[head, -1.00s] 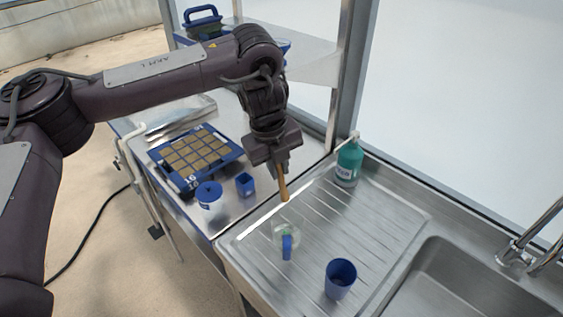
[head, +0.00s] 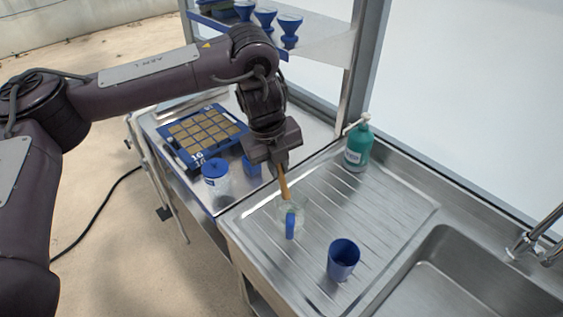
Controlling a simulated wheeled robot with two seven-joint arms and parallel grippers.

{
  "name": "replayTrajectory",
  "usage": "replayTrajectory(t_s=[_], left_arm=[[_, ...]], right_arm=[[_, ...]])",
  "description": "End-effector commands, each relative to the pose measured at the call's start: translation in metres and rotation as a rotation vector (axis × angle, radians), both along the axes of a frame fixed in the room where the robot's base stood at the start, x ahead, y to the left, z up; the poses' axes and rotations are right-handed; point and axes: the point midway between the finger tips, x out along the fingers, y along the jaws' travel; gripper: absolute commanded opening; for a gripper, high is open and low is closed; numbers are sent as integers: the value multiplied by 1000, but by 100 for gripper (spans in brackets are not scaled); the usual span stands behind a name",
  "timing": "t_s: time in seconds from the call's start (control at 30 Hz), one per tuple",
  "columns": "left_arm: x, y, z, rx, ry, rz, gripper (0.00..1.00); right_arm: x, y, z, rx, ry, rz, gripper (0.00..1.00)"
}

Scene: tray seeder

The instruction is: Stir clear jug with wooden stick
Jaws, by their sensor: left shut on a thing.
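The clear jug (head: 301,218) with a blue handle (head: 290,226) stands on the ribbed steel drainboard, near its left edge. My left gripper (head: 279,166) is above the jug and shut on the wooden stick (head: 284,184). The stick points down, slightly tilted, and its lower end is at the jug's mouth. I cannot tell how deep the tip reaches inside. My right gripper is not in view.
A blue cup (head: 343,260) stands in front of the jug, and a teal bottle (head: 357,146) stands behind it. The sink (head: 480,275) is at right. A seed tray (head: 238,131), a blue-lidded container (head: 216,183) and a small blue cup (head: 252,166) stand at left.

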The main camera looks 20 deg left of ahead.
Motion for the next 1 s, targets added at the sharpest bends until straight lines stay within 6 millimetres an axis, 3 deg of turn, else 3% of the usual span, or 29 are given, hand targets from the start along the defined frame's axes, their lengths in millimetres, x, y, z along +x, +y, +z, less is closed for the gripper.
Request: replayTrajectory(t_s=[0.1,1.0], left_arm=[[-3,3,-13,0,0,1,0],[10,-6,-82,-1,1,1,0]], right_arm=[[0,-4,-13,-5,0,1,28],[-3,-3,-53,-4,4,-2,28]])
